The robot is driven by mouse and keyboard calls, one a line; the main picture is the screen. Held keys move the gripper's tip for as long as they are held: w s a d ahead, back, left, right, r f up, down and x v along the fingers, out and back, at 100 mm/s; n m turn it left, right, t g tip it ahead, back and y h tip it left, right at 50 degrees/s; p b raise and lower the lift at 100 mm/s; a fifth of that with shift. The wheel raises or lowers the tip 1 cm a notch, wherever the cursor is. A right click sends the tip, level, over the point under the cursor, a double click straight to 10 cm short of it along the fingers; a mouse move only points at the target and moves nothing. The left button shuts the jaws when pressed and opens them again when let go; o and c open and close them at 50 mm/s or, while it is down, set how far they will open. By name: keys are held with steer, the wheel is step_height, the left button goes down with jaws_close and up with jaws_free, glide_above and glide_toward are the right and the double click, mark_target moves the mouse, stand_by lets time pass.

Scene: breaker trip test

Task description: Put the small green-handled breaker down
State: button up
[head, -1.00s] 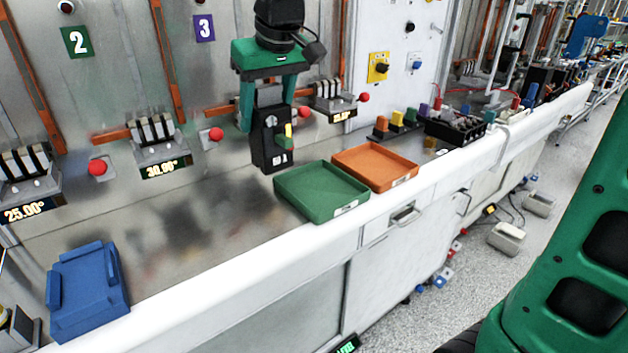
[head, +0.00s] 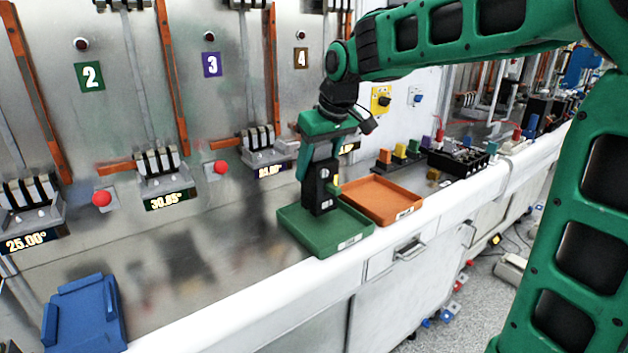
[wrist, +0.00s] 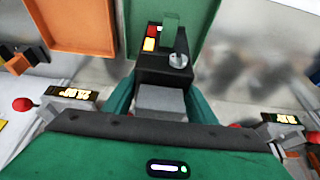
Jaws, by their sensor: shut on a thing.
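The small breaker (head: 319,192) is a black block with a green handle (head: 333,189). My gripper (head: 318,163) is shut on its upper part and holds it upright. The breaker's lower end is within the outline of the green tray (head: 350,240); I cannot tell whether it touches the tray floor. In the wrist view the breaker (wrist: 165,68) sits between the fingers, its green handle (wrist: 171,30) pointing up the picture over the green tray (wrist: 206,15).
An orange tray (head: 405,205) adjoins the green tray at the right. A blue cradle (head: 85,315) lies at the front left. Red knobs (head: 220,167) and breaker units (head: 160,168) line the back panel. The metal bench between the cradle and green tray is clear.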

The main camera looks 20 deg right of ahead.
steer(key=shift+f, duration=1.75)
steer(key=o, duration=1.5)
steer(key=shift+f, duration=0.1)
